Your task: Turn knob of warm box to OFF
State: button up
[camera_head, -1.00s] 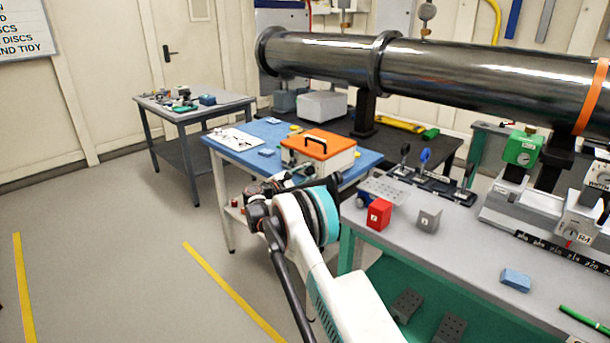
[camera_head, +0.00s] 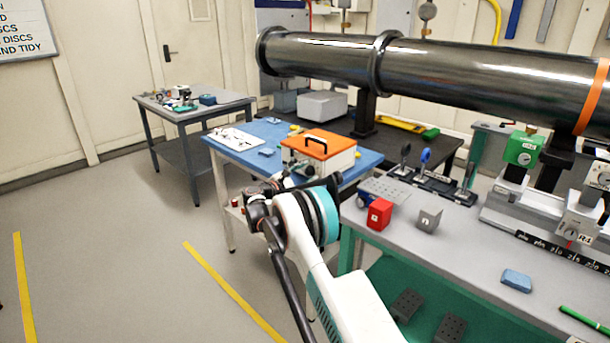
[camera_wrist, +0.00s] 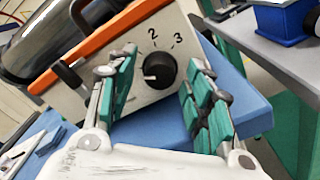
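The warm box (camera_head: 338,161) is a cream box with an orange lid (camera_head: 318,143) and black handle, standing on the blue-topped table. In the wrist view its front panel (camera_wrist: 186,27) shows tilted, with a black round knob (camera_wrist: 160,70) and the numbers 2 and 3 beside it. Other markings are hidden or unreadable. My gripper (camera_wrist: 158,92) is open, its teal-padded fingers on either side of the knob in the picture. I cannot tell whether they touch it. In the head view my arm hides the knob and gripper tips.
The blue table top (camera_head: 232,150) holds a white board (camera_head: 236,139) and small items. At right, a grey bench (camera_head: 460,240) carries a red block (camera_head: 379,214) and a grey block (camera_head: 430,219). A large dark pipe (camera_head: 470,72) runs behind. The floor at left is clear.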

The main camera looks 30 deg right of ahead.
jog(key=v, duration=1.2)
jog(key=shift+r, duration=0.1)
dwell(0.4)
